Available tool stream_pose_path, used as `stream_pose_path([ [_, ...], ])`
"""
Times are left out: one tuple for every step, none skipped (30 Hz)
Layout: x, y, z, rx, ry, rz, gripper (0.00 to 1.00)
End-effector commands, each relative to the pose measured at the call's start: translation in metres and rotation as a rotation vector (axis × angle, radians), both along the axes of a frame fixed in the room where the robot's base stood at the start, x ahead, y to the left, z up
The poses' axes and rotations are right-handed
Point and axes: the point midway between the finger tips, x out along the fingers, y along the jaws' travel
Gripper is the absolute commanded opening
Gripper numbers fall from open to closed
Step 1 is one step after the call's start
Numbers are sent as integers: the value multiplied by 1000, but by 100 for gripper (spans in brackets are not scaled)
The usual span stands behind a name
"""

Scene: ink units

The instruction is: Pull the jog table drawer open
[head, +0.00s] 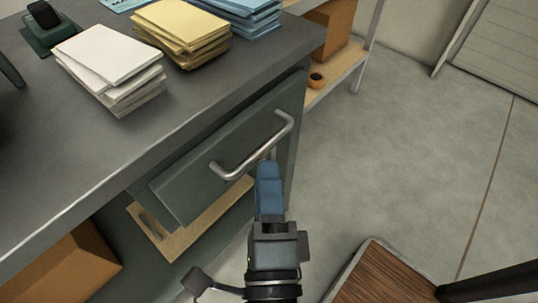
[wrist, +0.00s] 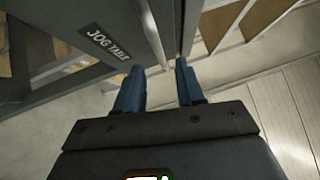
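The drawer (head: 215,150) is a dark grey-green front under the worktop, with a silver bar handle (head: 252,148). Its front stands a little out from the cabinet; I cannot tell how far it is open. My gripper (head: 268,168) has blue fingers and is just below the handle's right part in the head view. In the wrist view my gripper (wrist: 158,72) has its two fingers apart. A silver bar (wrist: 152,35), seemingly the handle, runs toward the gap between them, and I see no contact. A "JOG TABLE" label (wrist: 103,42) is on the grey front to the left.
The grey worktop (head: 60,150) carries white (head: 110,65), yellow (head: 182,30) and blue (head: 240,12) paper stacks. A light wooden shelf or tray (head: 190,225) shows below the drawer. A brown wooden-topped thing (head: 385,280) stands at the lower right. The floor (head: 400,150) right of the table is clear.

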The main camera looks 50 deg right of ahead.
Motion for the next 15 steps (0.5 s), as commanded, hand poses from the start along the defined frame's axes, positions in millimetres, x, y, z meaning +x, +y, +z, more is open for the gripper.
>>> stream_pose_path([
  [6, -6, 1, -1, -3, -2, 38],
  [9, -10, 1, -1, -3, -2, 38],
  [13, -14, 2, -1, -3, -1, 38],
  [16, -17, 3, -2, -4, -2, 38],
  [19, -20, 4, -1, -3, -1, 38],
  [22, -23, 4, -2, -2, -1, 38],
  [25, -26, 4, -2, -1, -1, 38],
  [27, -28, 5, -2, -1, -1, 38],
  [29, -30, 5, -1, -1, -1, 38],
  [30, -31, 6, -2, -1, 0, 38],
  [31, -32, 6, -2, -1, 1, 38],
  [32, -33, 6, -2, -1, 1, 38],
  [33, -34, 6, -2, 1, 1, 38],
  [33, -34, 6, -2, 1, 1, 38],
  [33, -34, 6, -2, 1, 1, 38],
])
